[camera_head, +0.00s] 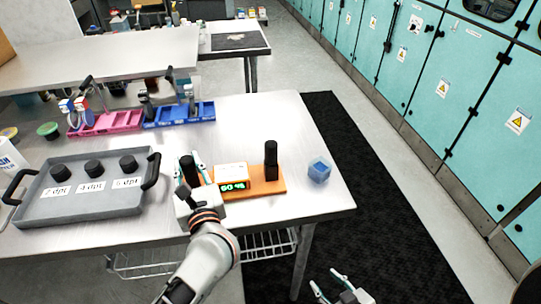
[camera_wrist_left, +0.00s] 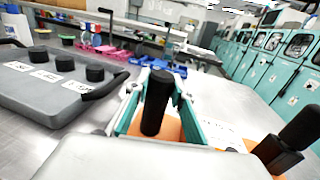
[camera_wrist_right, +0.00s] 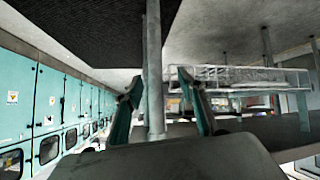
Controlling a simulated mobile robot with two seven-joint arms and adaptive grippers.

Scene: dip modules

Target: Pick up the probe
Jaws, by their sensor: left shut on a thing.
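The probe is a black cylinder (camera_head: 188,168) at the left end of an orange base (camera_head: 268,184) with a white block and a green display (camera_head: 232,186). My left gripper (camera_head: 192,172) is shut on the probe; in the left wrist view the black probe (camera_wrist_left: 157,98), slightly tilted, stands between the teal fingers (camera_wrist_left: 155,112). I cannot tell whether its lower end touches the base. A second black upright piece (camera_head: 271,160) stands at the base's right end. My right gripper (camera_head: 338,290) is open and empty, low beyond the table's front edge; it also shows in the right wrist view (camera_wrist_right: 158,92).
A grey tray (camera_head: 90,211) with labels and three black knobs lies on the left. Pink (camera_head: 108,122) and blue (camera_head: 180,115) racks stand behind. The metal table (camera_head: 285,120) is clear at back right.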

